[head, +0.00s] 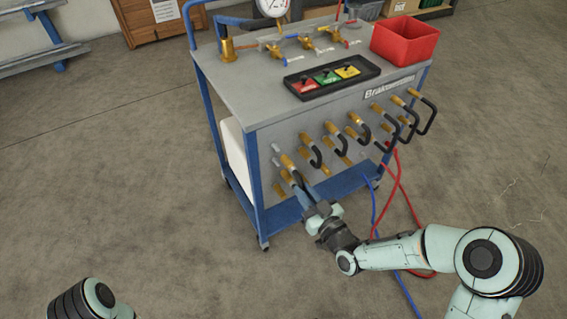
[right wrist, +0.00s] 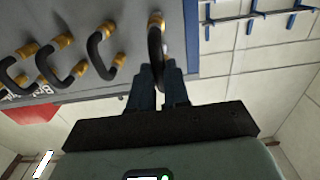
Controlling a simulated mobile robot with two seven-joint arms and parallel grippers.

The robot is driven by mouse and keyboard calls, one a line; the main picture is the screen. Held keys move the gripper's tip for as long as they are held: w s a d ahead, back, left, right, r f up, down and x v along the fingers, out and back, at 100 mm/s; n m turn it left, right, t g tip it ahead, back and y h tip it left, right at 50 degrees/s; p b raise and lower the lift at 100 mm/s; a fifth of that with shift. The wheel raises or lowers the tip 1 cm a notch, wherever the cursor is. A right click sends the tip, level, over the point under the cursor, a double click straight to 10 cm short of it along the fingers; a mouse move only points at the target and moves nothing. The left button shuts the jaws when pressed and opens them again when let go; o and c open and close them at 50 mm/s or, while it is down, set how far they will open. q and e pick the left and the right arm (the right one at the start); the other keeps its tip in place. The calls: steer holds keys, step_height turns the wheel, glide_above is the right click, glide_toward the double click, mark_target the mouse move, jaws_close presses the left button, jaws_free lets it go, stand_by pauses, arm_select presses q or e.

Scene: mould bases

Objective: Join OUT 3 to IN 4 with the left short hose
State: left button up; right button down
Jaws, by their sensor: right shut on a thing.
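In the head view, my right gripper (head: 308,192) reaches the left end of the cart's front panel (head: 262,140). It is shut on the leftmost short black hose (head: 297,176), which has a brass end fitting. In the right wrist view, the fingers (right wrist: 158,78) close on this curved hose (right wrist: 155,45), its brass end pointing away from the gripper. A pale bare stub shows close beside it. I cannot tell whether either hose end sits on a port. The OUT 3 and IN 4 labels are not readable. My left gripper is outside the view; only part of that arm shows.
Several other black hoses (head: 313,155) loop between brass fittings to the right along the panel. On the cart top (head: 235,90) stand a black tray (head: 372,72) with coloured tags, brass valves and a red bin (head: 405,38). Red and blue lines (head: 374,208) hang near my right forearm.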

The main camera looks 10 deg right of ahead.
steer(key=shift+s, duration=0.1)
steer(key=shift+p+v, duration=0.65)
steer(key=shift+v, duration=2.25)
